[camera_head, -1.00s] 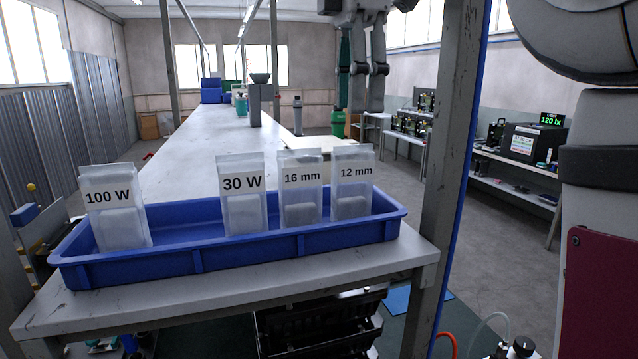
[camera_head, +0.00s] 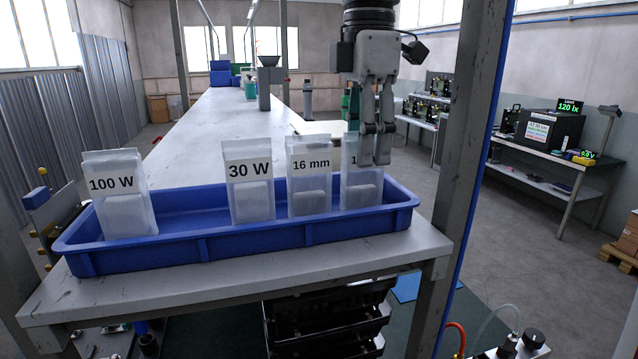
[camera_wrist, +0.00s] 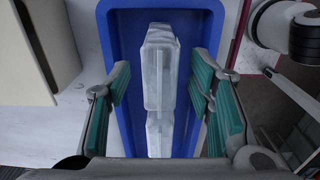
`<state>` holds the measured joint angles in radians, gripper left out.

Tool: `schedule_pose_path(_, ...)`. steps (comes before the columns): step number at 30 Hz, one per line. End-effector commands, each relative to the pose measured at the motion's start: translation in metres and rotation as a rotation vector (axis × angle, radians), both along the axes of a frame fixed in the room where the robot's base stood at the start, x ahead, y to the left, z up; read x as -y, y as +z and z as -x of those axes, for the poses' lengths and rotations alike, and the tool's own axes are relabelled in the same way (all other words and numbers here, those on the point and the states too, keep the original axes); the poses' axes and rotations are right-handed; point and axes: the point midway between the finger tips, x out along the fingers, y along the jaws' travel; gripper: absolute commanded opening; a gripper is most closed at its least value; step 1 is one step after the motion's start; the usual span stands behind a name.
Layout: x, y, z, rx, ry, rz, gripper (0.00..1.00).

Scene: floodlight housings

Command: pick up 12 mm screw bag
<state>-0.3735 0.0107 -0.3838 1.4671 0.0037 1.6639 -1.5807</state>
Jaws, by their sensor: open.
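The 12 mm screw bag (camera_head: 358,192) is a pale translucent pouch standing upright at the right end of the blue tray (camera_head: 235,246). Its label is mostly hidden by my gripper; only a "1" shows. My gripper (camera_head: 376,158) points down at this bag's upper part, its fingers overlapping the bag's right side in the head view. In the wrist view, my gripper (camera_wrist: 163,92) is open, its teal pads on either side of the bag (camera_wrist: 160,72) with gaps visible. I cannot tell any contact. The neighbouring 16 mm bag (camera_wrist: 159,136) stands below it there.
The 16 mm bag (camera_head: 309,187) stands close left of the 12 mm bag. The 30 W bag (camera_head: 249,190) and 100 W bag (camera_head: 124,205) stand farther left in the tray. A grey post (camera_head: 466,150) rises right of the tray. The bench (camera_head: 210,135) behind is largely clear.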

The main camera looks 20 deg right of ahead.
Motion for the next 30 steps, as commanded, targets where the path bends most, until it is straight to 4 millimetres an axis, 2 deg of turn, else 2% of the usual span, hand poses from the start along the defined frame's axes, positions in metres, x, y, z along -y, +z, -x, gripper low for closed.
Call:
schedule_pose_path(9, 0.001, -0.041, 0.001, -0.003, 0.000, 0.000, 0.48)
schedule_pose_path(18, 0.001, -0.047, 0.000, 0.000, 0.000, 0.000, 0.48)
schedule_pose_path(20, 0.001, -0.047, 0.000, 0.000, 0.000, 0.000, 0.37)
schedule_pose_path(24, 0.001, -0.047, 0.000, 0.000, 0.000, 0.000, 0.05)
schedule_pose_path(25, 0.001, -0.047, 0.000, 0.000, 0.000, 0.000, 0.00)
schedule_pose_path(30, 0.001, -0.046, 0.000, 0.001, 0.000, 0.000, 0.00)
